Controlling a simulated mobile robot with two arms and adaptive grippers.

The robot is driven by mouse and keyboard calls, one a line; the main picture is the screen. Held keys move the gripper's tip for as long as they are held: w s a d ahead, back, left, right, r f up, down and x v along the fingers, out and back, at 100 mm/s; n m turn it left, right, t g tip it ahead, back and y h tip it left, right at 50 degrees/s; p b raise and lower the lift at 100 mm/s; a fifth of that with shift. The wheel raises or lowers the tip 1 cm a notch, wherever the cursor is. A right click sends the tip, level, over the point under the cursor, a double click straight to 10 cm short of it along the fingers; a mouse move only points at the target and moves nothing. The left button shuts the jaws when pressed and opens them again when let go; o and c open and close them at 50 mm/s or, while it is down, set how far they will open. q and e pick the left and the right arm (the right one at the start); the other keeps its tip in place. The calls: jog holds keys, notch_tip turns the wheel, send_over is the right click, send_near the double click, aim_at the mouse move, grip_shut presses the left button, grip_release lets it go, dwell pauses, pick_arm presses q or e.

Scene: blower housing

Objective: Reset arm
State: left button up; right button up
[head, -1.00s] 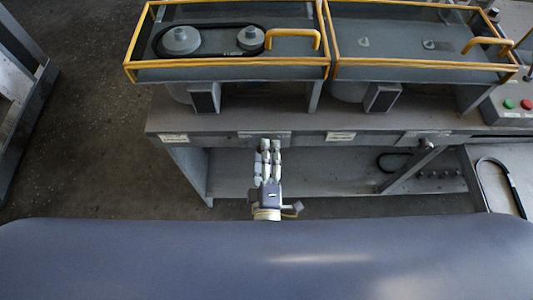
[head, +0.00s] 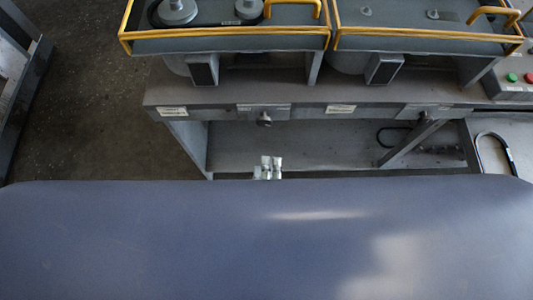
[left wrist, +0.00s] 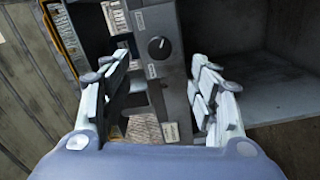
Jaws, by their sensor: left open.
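My left gripper (head: 268,166) shows in the head view as pale fingertips just past the edge of my blue-grey body. In the left wrist view its two fingers (left wrist: 165,95) are spread wide, with nothing between them. The grey bench front with a dark knob (left wrist: 158,47) lies beyond the fingers there. In the head view the knob (head: 264,119) sits on the bench's front face, beyond the fingertips and apart from them. My right gripper is in neither view.
The grey bench (head: 210,97) carries two units with yellow rails (head: 230,48). Below is an open lower shelf (head: 300,145) with a black belt (head: 493,152) to its right. Green and red buttons (head: 520,78) are at the far right. Bare floor (head: 95,110) lies at left.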

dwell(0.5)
pick_arm(q)
jog(key=s+a+f+m+g+h, duration=0.2)
jog(key=f+m+g, duration=0.3)
jog(key=f, duration=0.8)
jog(key=s+a+f+m+g+h, duration=0.25)
jog(key=f+m, duration=0.45)
jog(key=f, duration=0.6)
jog(key=s+a+f+m+g+y, duration=0.2)
jog(key=s+a+f+g, duration=0.2)
jog(key=s+a+f, duration=0.3)
jog(key=s+a+f+m+g+y, duration=0.2)
jog(key=s+a+f+g, duration=0.3)
jog(key=s+a+f, duration=0.3)
jog(key=s+a+m, duration=0.1)
jog(key=a, duration=0.3)
jog(key=shift+s+a+f, duration=0.15)
jog(key=shift+a+f, duration=0.1)
jog(key=shift+a, duration=0.05)
jog(key=shift+g+y, duration=0.25)
